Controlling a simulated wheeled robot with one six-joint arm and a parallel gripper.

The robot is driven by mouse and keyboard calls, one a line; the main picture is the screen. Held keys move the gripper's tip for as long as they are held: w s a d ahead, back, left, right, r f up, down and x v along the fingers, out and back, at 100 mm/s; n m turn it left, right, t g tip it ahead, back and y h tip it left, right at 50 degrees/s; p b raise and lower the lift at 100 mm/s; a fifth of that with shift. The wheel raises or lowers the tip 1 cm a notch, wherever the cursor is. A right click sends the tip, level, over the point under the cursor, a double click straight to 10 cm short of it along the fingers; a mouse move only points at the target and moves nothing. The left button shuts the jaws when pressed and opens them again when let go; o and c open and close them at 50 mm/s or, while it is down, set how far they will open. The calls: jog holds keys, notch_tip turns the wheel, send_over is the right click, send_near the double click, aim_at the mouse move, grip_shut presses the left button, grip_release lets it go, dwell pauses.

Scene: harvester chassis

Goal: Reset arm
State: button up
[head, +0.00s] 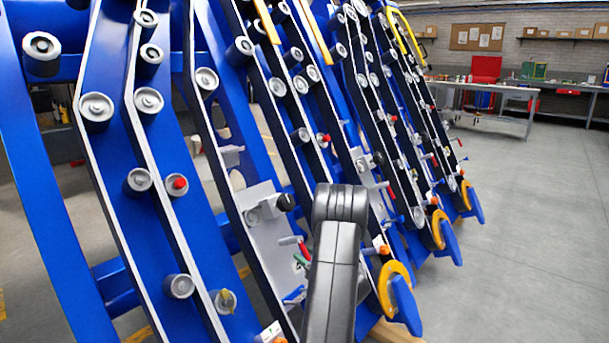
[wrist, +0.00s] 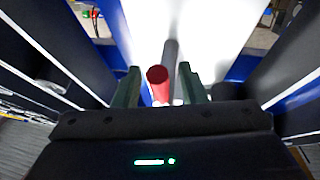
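My arm (head: 336,250) rises from the bottom middle of the head view, in front of the harvester chassis (head: 215,160). My gripper (wrist: 159,71) shows in the wrist view with its two dark green fingers apart. A red-ended cylinder (wrist: 157,76) lies in line with the gap between the fingers. The frames do not show clearly whether it is between the fingertips or beyond them; no finger visibly touches it. A grey rod (wrist: 171,55) stands just behind it on a bright plate. In the head view, my arm hides most of the gripper.
Blue slanted chassis beams with several grey rollers (head: 97,107) fill the left and middle. Orange-yellow discs (head: 393,287) sit at the beams' lower ends. Dark beam walls (wrist: 283,80) flank the gripper closely. Open grey floor (head: 530,220) lies right; a workbench (head: 490,100) stands behind.

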jog(key=shift+x, duration=0.8)
jog(key=shift+w+n+y+b, duration=0.3)
jog(key=shift+w+n+b, duration=0.1)
jog(key=shift+n, duration=0.3)
jog(key=shift+s+r, duration=0.1)
